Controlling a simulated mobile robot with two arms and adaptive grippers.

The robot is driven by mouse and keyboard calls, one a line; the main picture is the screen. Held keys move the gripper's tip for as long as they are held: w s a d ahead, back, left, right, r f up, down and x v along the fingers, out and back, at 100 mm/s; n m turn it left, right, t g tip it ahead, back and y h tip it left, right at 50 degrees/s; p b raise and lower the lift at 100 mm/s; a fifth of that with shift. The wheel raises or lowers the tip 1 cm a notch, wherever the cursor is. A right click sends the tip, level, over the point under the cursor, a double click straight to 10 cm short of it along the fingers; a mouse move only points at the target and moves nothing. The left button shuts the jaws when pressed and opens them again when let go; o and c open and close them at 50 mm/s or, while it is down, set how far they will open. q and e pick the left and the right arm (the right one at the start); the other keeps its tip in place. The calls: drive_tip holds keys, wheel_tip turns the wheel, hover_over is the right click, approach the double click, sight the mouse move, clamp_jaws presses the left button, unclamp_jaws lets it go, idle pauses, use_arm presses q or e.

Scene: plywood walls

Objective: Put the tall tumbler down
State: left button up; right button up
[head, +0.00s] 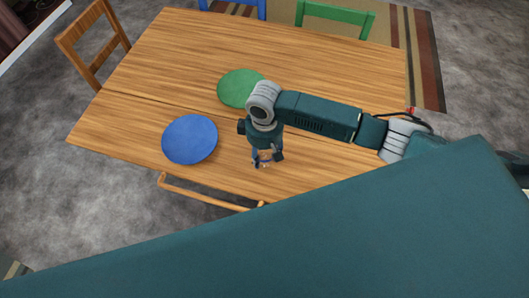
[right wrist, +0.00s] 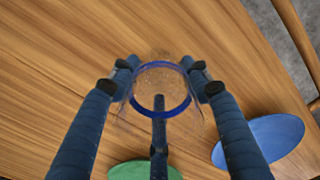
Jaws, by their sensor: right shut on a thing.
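The tall tumbler (right wrist: 160,80) is clear with a blue ring, seen end-on between the fingers of my right gripper (right wrist: 160,88) in the right wrist view. The right gripper is shut on it from both sides. In the head view my right gripper (head: 266,160) points down over the wooden table (head: 330,70), near its front edge, to the right of the blue plate. There the tumbler is mostly hidden by the gripper. I cannot tell whether its base touches the table. My left gripper is not in view.
A blue round plate (head: 190,139) lies left of the gripper, and a green round plate (head: 240,88) lies behind it. Both also show low in the right wrist view. Chairs stand around the table, one wooden (head: 95,45) at the left. The table's back half is clear.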

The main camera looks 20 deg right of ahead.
drive_tip(key=o, duration=1.2)
drive_tip(key=shift+f, duration=0.1)
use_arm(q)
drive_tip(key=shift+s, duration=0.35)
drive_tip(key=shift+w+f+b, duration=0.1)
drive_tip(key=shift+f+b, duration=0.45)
use_arm(e)
wheel_tip(320, 180, up, 12)
drive_tip(key=shift+r, duration=0.15)
